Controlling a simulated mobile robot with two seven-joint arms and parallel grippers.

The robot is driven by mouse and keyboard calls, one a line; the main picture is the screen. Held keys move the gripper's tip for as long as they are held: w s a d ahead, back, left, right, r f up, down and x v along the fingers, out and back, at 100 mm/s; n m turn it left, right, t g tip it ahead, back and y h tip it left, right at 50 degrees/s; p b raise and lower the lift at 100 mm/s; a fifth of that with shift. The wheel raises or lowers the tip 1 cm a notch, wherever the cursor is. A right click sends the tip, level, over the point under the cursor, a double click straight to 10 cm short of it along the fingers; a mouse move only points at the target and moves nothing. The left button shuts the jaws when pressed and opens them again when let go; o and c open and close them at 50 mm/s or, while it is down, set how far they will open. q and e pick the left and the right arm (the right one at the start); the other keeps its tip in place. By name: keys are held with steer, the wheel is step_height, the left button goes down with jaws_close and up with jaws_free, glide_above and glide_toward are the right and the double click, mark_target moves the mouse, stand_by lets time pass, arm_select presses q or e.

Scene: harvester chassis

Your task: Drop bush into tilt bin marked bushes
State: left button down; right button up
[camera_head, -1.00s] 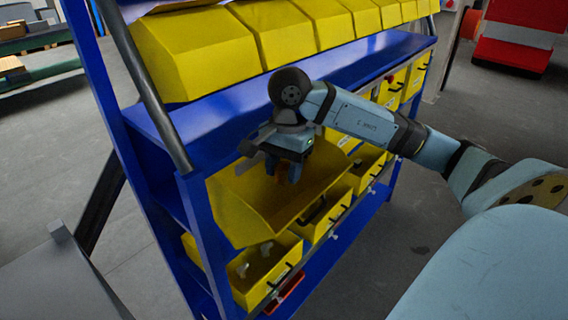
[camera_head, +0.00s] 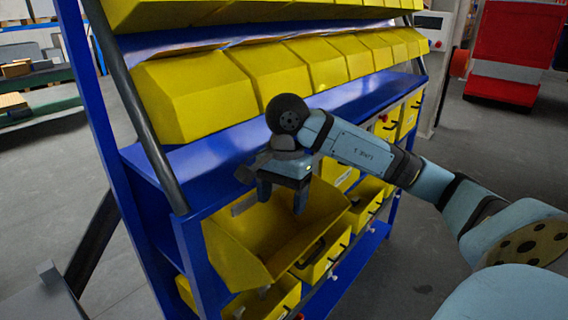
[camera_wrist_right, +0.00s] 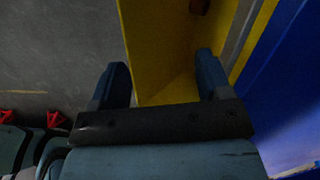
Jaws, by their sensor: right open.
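My right gripper (camera_head: 282,198) is open over the tilted-out yellow tilt bin (camera_head: 235,262) at the left end of the blue rack; its two fingers stand apart with nothing between them. In the right wrist view the open fingers (camera_wrist_right: 164,78) hang over the yellow bin (camera_wrist_right: 150,50). A small brown-orange piece, likely the bush (camera_wrist_right: 198,6), lies inside the bin at the top edge of that view, apart from the fingers. The bush is not seen in the head view. No bin marking is readable. My left gripper is not in view.
The blue rack (camera_head: 188,258) has a row of closed yellow bins (camera_head: 195,95) above and smaller open yellow bins (camera_head: 318,262) beside and below. A dark diagonal bar (camera_head: 140,115) crosses its left end. A red machine (camera_head: 510,50) stands at the back right.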

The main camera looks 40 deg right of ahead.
step_height(320, 180, up, 11)
steer(key=d, duration=0.1)
steer(key=shift+w+d+f+p, duration=0.15)
steer(key=shift+w+p, duration=0.05)
steer(key=shift+p, duration=0.15)
stand_by(0.6)
stand_by(0.4)
